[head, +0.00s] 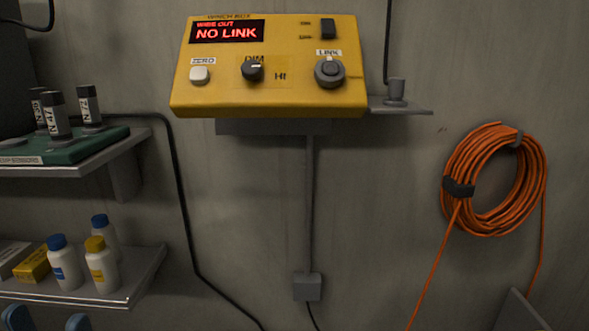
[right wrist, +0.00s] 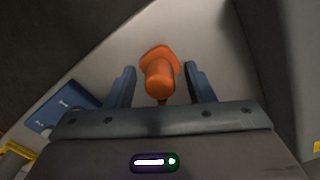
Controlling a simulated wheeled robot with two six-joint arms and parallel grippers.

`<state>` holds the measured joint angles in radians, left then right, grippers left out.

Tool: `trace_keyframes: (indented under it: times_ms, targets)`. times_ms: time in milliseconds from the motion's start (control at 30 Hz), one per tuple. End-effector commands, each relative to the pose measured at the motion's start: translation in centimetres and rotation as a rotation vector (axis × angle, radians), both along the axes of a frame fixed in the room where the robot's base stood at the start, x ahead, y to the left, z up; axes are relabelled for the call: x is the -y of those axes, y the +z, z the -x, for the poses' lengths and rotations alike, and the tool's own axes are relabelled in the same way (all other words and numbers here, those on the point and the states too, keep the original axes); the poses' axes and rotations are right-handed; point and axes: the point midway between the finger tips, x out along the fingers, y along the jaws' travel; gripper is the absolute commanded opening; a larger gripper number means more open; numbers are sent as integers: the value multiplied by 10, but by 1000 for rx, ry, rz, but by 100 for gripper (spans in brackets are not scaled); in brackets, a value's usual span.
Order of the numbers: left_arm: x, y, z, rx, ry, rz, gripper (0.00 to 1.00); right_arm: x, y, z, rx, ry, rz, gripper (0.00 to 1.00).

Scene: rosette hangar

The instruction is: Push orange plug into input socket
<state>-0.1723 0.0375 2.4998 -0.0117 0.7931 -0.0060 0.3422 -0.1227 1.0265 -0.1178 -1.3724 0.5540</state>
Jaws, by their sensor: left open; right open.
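An orange plug (right wrist: 160,80) shows in the right wrist view, with a wider orange part behind its rounded body. It lies between the two blue fingers of my right gripper (right wrist: 160,70), which is open with gaps on both sides. My left gripper (head: 46,322) is open at the bottom left of the head view, only its blue fingertips showing, below the lower shelf. The yellow winch box (head: 268,95) on the wall reads "NO LINK" and has a round grey fitting (head: 329,71) labelled LINK. I cannot tell which part is the input socket.
A coil of orange cable (head: 493,180) hangs on the wall at right, with strands running down. Shelves at left hold dark cylinders (head: 57,117) on a green tray (head: 100,140) and several bottles (head: 100,265). A blue plate (right wrist: 62,108) shows at left in the wrist view.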

Motion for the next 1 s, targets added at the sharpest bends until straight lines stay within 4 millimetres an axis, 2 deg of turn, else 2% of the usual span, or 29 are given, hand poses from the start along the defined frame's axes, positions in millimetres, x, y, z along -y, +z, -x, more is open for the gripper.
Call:
trace_keyframes:
  times_ms: [233,767,1000]
  targets:
    - [0,7,0,0,0,0,50,0,1,0,-1,0,0,48]
    - [0,6,-2,-4,0,0,50,0,0,0,0,0,0,48]
    - [0,11,-2,-4,0,0,50,0,2,0,0,0,0,48]
